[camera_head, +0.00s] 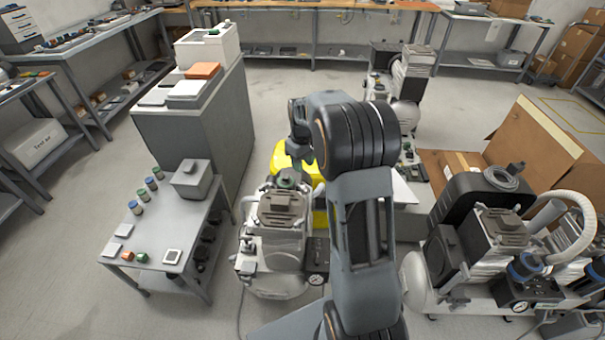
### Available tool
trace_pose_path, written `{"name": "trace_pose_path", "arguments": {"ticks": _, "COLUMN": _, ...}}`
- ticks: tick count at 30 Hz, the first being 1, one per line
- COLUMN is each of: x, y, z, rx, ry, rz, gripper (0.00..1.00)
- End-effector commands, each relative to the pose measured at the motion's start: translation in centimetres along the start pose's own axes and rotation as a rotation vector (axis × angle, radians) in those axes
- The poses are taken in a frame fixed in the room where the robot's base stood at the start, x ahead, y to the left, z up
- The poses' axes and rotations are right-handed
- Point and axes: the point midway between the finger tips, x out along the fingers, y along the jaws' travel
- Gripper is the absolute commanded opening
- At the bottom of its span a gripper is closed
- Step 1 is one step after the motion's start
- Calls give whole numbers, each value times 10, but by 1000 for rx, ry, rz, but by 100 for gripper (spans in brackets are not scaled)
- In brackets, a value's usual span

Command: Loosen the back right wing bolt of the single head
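The compressor that appears to be the single head (283,212) stands just left of my arm. It has a grey ribbed block on top, a silver tank (275,287) below and a gauge (316,280) at its lower right. My arm rises through the middle of the view and bends at a large dark joint. My gripper (297,152) appears to point down above the back of this compressor, small and partly hidden by the arm. Its fingers are too unclear to tell open from shut. The back right wing bolt cannot be made out; that corner is close to my arm.
A yellow object (281,160) is behind the compressor. A low grey table (190,222) with jars and small parts stands left, with a tall grey cabinet (205,120) behind it. Larger compressors (480,240) and an open cardboard box (535,140) are right.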

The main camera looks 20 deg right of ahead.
Motion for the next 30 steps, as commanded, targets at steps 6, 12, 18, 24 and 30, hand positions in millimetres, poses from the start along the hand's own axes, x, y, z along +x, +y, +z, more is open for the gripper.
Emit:
{"name": "trace_pose_path", "arguments": {"ticks": 6, "x": -22, "y": 0, "z": 0, "rx": 0, "ry": 1, "rz": 0, "gripper": 37}}
{"name": "trace_pose_path", "arguments": {"ticks": 12, "x": -28, "y": 0, "z": 0, "rx": 0, "ry": -1, "rz": -1, "gripper": 37}}
{"name": "trace_pose_path", "arguments": {"ticks": 18, "x": -28, "y": 0, "z": 0, "rx": 0, "ry": -1, "rz": -1, "gripper": 37}}
{"name": "trace_pose_path", "arguments": {"ticks": 24, "x": -28, "y": 0, "z": 0, "rx": 0, "ry": -1, "rz": 0, "gripper": 37}}
{"name": "trace_pose_path", "arguments": {"ticks": 30, "x": -21, "y": -1, "z": 2, "rx": 85, "ry": 1, "rz": 0, "gripper": 37}}
